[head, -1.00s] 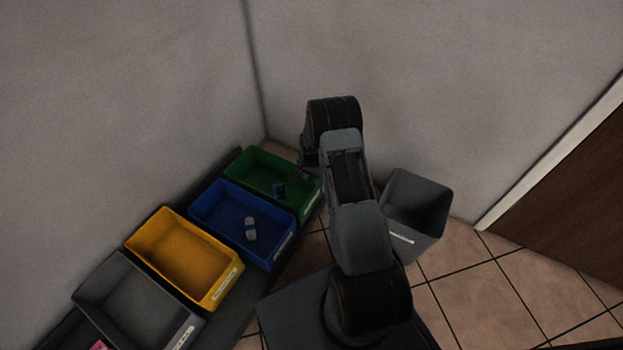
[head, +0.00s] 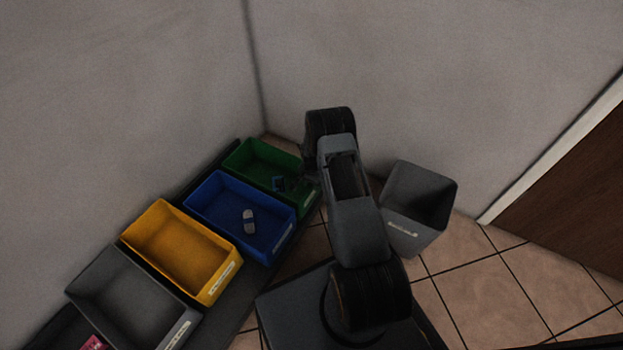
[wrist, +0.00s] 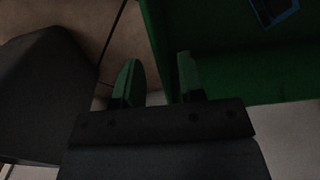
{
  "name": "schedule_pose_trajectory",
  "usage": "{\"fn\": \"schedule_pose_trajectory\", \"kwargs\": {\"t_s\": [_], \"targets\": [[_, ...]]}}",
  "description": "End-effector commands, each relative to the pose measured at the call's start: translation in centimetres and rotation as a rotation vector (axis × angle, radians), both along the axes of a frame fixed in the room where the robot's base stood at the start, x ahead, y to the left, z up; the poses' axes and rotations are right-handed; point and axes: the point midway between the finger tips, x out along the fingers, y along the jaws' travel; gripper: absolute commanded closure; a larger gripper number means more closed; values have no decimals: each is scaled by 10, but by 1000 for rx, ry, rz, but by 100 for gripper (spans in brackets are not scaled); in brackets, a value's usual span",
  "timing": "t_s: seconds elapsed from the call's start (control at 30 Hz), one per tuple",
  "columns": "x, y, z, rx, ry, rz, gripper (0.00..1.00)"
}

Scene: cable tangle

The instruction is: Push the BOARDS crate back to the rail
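Several crates stand in a row along the left wall; their labels are too small to read, so I cannot confirm which is BOARDS. The green crate (head: 250,157) is at the far end by the corner and holds a small blue item (head: 278,184), which shows partly in the wrist view (wrist: 274,10). My gripper (wrist: 158,82) has its two fingers apart with nothing between them. It is at the near right end of the green crate, whose wall (wrist: 225,75) is close beside the right finger. Contact cannot be told.
A blue crate (head: 215,213) holding a small grey item (head: 249,222), a yellow crate (head: 175,250) and a grey crate (head: 115,290) follow towards the front. A grey bin (head: 425,205) stands on the tiled floor right of my arm. Open floor lies farther right.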

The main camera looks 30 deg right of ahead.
Motion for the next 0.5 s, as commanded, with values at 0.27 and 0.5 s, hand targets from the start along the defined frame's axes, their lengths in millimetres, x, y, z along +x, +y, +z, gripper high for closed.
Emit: {"fn": "schedule_pose_trajectory", "kwargs": {"t_s": [0.27,0.5], "targets": [[0,0,-34,0,0,0,64],[0,0,-43,0,-1,0,64]]}}
